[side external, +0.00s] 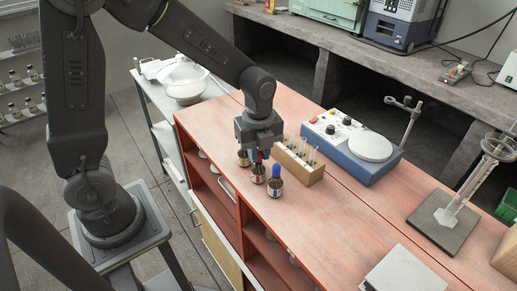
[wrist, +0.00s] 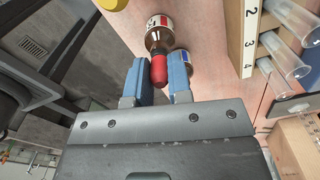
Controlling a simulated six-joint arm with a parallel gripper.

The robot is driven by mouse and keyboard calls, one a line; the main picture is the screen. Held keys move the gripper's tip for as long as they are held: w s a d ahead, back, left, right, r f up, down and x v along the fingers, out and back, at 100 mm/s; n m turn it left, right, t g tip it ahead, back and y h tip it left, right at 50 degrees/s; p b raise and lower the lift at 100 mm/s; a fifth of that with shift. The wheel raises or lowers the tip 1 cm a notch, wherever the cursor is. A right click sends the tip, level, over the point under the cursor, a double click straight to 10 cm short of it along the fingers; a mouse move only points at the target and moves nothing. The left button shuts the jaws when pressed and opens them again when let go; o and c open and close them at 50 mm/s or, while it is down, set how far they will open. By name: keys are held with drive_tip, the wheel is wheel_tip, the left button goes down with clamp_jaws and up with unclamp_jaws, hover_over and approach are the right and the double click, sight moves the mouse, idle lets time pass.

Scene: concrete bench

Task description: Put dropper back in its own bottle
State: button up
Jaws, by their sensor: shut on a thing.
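My gripper (wrist: 160,75) has its blue fingers closed around the red bulb of a dropper (wrist: 159,70). A brown bottle with a white label (wrist: 160,27) lies just beyond the bulb, lined up with it. In the side view my gripper (side external: 260,154) is right over the middle bottle (side external: 258,174), with red showing at its top. I cannot tell how far the dropper's tube is inside the bottle. A brown bottle with a blue bulb (side external: 275,187) stands to its right, and another bottle (side external: 243,159) stands behind to the left, partly hidden.
A wooden rack (side external: 298,168) with numbered slots and clear tubes stands close beside the bottles. A blue hotplate stirrer (side external: 355,147) is behind it. A yellow cap (wrist: 112,4) shows at the wrist view's top edge. The red bench top (side external: 330,215) is free in front.

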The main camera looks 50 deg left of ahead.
drive_tip(key=o, duration=1.1)
drive_tip(key=shift+r, duration=3.5)
